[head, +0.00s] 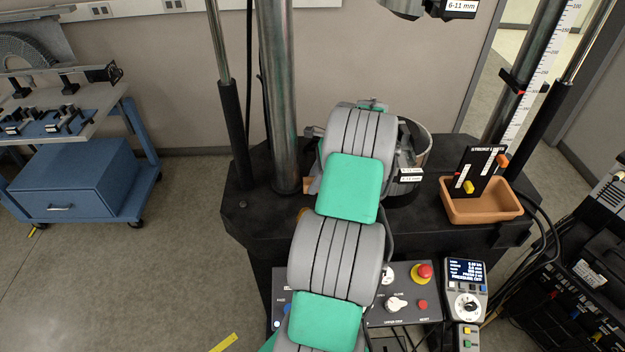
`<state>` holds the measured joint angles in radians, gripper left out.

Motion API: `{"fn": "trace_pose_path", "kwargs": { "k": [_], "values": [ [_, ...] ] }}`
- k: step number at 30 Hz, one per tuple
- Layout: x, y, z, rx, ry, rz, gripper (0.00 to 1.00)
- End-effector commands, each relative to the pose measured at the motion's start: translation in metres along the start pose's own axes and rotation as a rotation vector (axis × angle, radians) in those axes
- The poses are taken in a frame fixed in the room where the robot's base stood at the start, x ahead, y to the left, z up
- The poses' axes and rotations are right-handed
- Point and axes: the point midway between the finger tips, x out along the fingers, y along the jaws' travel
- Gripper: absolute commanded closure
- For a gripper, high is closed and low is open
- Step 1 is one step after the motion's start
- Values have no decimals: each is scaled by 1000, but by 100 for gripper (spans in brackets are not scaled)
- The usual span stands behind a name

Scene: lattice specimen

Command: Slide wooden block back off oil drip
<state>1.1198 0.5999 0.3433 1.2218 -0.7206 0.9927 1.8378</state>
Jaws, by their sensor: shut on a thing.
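My grey and green arm reaches forward over the black machine base and hides my gripper, so what the jaws hold does not show. A small tan-brown sliver (313,186) shows at the left edge of my arm on the base; it may be part of the wooden block. A darker orange-brown patch (304,212) shows just below it, possibly the oil drip, but I cannot tell. The rest of that spot is hidden behind my arm.
A steel column (276,100) stands left of my arm. A lower grip with white labels (408,175) and a round metal cup (424,140) are close on its right. A terracotta tray (482,208) sits farther right. A control panel (400,285) with a red button is in front.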

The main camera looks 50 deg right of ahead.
Motion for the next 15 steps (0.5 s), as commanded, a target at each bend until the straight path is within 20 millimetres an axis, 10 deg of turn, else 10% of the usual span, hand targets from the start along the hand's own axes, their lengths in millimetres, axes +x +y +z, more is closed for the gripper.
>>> {"fn": "trace_pose_path", "kwargs": {
  "k": [8, 9, 15],
  "values": [
    [0, -1, 0, -1, 0, -1, 100],
    [0, -1, -1, -1, 0, -1, 63],
    [0, -1, -1, 0, 0, -1, 47]
  ]
}}
